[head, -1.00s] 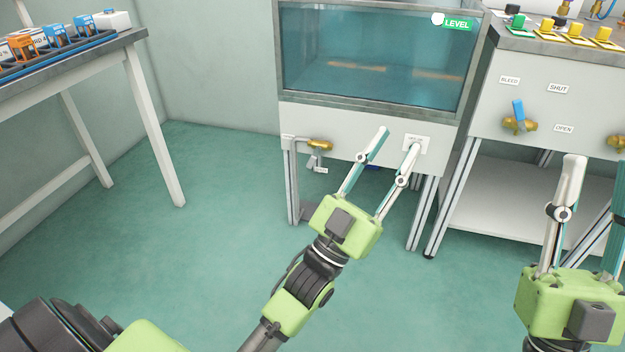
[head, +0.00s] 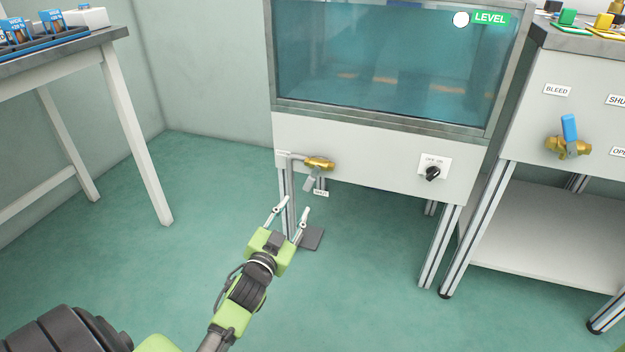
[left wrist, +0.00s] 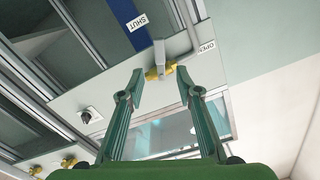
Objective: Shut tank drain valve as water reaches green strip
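The brass drain valve (head: 318,163) is on the front panel under the glass tank (head: 385,60), at its left end. Its grey lever (head: 311,180) hangs down, tilted a little left, above a small white label (head: 321,193). My left gripper (head: 293,206) is open and empty, just below and left of the lever. In the left wrist view the lever (left wrist: 159,52) shows beyond and between the open fingertips (left wrist: 160,78), apart from them. A SHUT label (left wrist: 137,22) and an OPEN label (left wrist: 207,46) flank it. A green LEVEL strip (head: 490,18) is at the tank's upper right; the waterline is unclear.
An OFF/ON knob (head: 433,173) is on the panel right of the valve. A bench at the right carries a blue-handled bleed valve (head: 569,140). A table (head: 60,45) stands at the left. A dark plate (head: 312,237) lies near the tank's leg. The floor in front is clear.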

